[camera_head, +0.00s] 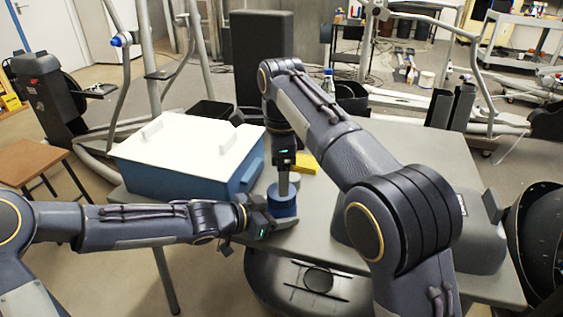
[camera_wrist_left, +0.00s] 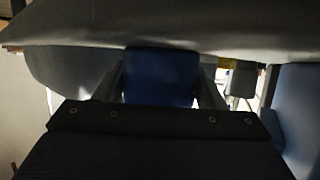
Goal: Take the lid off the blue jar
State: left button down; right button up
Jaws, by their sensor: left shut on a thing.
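The blue jar (camera_head: 281,207) stands upright near the front edge of the grey table. My left gripper (camera_head: 279,220) comes in level from the left and is shut on the blue jar's body. In the left wrist view the blue jar (camera_wrist_left: 160,77) fills the gap between the two fingers (camera_wrist_left: 160,90). My right gripper (camera_head: 284,184) points straight down over the jar's top, its fingertips at or just above the top. The lid cannot be told apart from the jar's top, and whether the right fingers hold it is unclear.
A blue box with a white lid (camera_head: 188,146) stands left of the jar on the table (camera_head: 325,190). A yellow item (camera_head: 305,164) lies behind the jar. My right arm crosses over the table's middle. A dark grey case (camera_head: 470,232) is at the right.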

aim_at(282, 206)
jog(key=shift+f, duration=2.7)
jog(key=c, duration=1)
jog(key=n, duration=0.3)
jog(key=shift+n, duration=0.3)
jog(key=n, duration=1.6)
jog(key=shift+r, duration=0.1)
